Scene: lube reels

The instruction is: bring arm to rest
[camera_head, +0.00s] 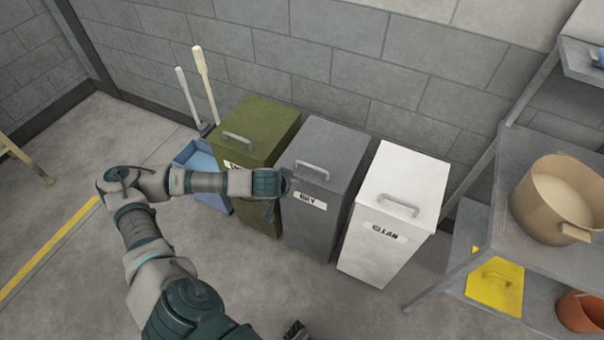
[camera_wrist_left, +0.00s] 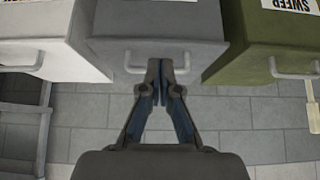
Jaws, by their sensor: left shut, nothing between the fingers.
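My left arm comes up from the bottom of the head view, bends at the left, and its forearm points right toward the bins. My left gripper (camera_head: 289,182) is by the front of the grey bin (camera_head: 325,160) marked DRY, below its lid handle. In the left wrist view my left gripper (camera_wrist_left: 166,64) is shut and empty, its tips near the grey bin's handle (camera_wrist_left: 130,64). Whether they touch it I cannot tell. A small dark part at the bottom edge of the head view may be my right gripper (camera_head: 296,331); its fingers are not clear.
A green bin (camera_head: 258,130) stands left of the grey bin and a white bin (camera_head: 400,190) marked CLEAN right of it. A blue container (camera_head: 195,158) with long-handled tools is further left. A metal shelf (camera_head: 540,250) holds a tan pot (camera_head: 535,207) at the right. The floor in front is clear.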

